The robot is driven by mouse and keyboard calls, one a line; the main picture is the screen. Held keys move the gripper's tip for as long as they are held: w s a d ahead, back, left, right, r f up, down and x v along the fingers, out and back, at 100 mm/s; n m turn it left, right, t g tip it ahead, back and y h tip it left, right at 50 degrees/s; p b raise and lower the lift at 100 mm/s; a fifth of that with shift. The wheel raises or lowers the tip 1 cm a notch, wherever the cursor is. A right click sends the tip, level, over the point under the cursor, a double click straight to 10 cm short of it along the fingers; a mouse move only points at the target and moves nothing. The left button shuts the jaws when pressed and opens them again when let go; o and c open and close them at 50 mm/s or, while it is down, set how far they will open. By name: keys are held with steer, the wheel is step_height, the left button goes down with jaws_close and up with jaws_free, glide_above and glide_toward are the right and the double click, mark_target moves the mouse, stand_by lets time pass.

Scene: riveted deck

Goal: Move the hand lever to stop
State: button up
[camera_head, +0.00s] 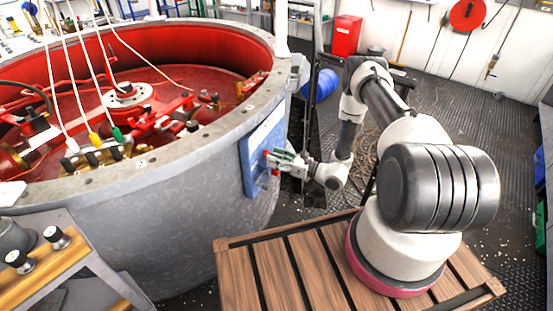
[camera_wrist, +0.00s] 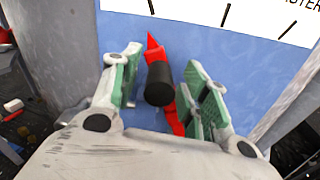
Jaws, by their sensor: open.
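The hand lever is red with a black knob (camera_wrist: 159,84) and a pointed red tip (camera_wrist: 153,42). It is mounted on a blue panel (camera_wrist: 230,55), also seen in the head view (camera_head: 250,168) on the side of the grey round housing. The red tip points up and slightly left in the wrist view, below a white scale plate (camera_wrist: 200,9) with black tick marks. Only part of the plate's lettering shows, and I cannot read a stop mark. My gripper (camera_wrist: 163,68) is open, its green-padded fingers on either side of the knob. I see gaps beside the knob.
The grey round housing (camera_head: 150,200) has a red interior. A slatted wooden platform (camera_head: 300,262) lies under my arm. Behind stand a blue drum (camera_head: 322,86) and a red bin (camera_head: 346,36). A yellow-edged control stand (camera_head: 50,262) is at the lower left.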

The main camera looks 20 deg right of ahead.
steer(key=shift+c, duration=0.4)
jaws_close()
steer(key=w+d+r+m, duration=0.1)
steer(key=w+d+m, duration=0.4)
steer(key=shift+w+r, duration=0.3)
steer(key=shift+r, duration=0.05)
jaws_free()
steer(key=shift+o, duration=0.4)
steer(key=shift+s+d+f, duration=0.15)
steer(key=shift+s+d, duration=0.15)
steer(key=shift+d, duration=0.1)
steer(key=v, duration=1.1)
steer(key=shift+a, duration=0.15)
